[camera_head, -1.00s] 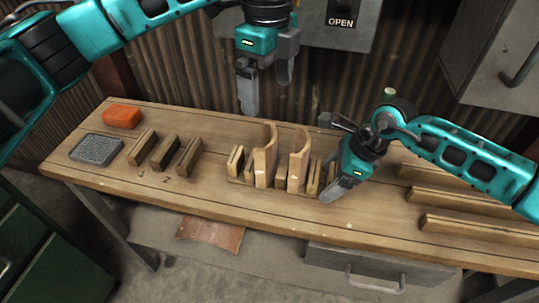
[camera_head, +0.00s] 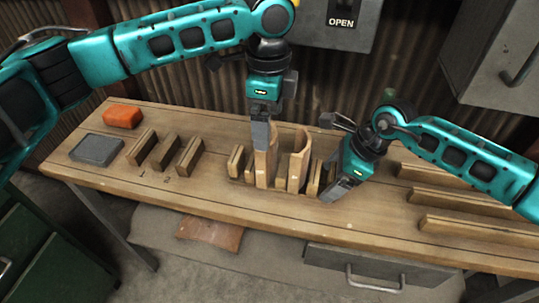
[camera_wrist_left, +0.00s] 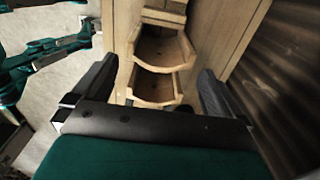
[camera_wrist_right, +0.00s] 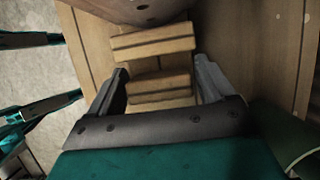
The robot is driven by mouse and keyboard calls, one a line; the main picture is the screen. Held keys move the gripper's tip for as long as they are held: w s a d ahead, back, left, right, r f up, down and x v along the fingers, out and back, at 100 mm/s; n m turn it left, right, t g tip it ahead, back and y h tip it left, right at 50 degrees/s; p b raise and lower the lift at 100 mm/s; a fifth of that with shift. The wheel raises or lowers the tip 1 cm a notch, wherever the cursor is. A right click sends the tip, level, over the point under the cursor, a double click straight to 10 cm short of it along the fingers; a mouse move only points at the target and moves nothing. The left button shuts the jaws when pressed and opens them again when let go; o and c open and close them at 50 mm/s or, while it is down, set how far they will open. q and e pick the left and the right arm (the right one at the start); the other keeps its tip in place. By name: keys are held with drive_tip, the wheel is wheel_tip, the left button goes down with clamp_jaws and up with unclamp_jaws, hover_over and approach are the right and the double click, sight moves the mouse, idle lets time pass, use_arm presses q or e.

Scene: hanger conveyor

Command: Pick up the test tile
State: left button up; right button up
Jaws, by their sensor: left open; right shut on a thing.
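I cannot tell for sure which piece is the test tile; a flat grey tile (camera_head: 96,150) lies at the bench's left end, away from both grippers. My left gripper (camera_head: 270,140) is open just above the left of two tall wooden pieces with scooped tops (camera_head: 272,150). In the left wrist view its fingers (camera_wrist_left: 157,88) stand apart on either side of the scooped pieces. My right gripper (camera_head: 335,185) is low at the right end of this row. It is shut on a short wooden block (camera_wrist_right: 160,87), seen between its fingers in the right wrist view.
An orange block (camera_head: 122,116) and several slanted wooden blocks (camera_head: 163,155) stand at the bench's left. Long wooden bars (camera_head: 470,229) lie at the right. A drawer (camera_head: 380,265) hangs below the bench. Bare wooden top (camera_head: 215,185) shows left of the row.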

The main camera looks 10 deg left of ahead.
use_arm(q)
drive_tip(key=shift+d+f, duration=0.1)
drive_tip(key=shift+f, duration=1.8)
use_arm(e)
drive_tip(key=shift+r, duration=0.1)
use_arm(q)
drive_tip(key=shift+r, duration=0.1)
drive_tip(key=c, duration=1.2)
use_arm(e)
drive_tip(key=o, duration=1)
use_arm(q)
wheel_tip(320, 180, up, 10)
drive_tip(key=shift+f, duration=0.1)
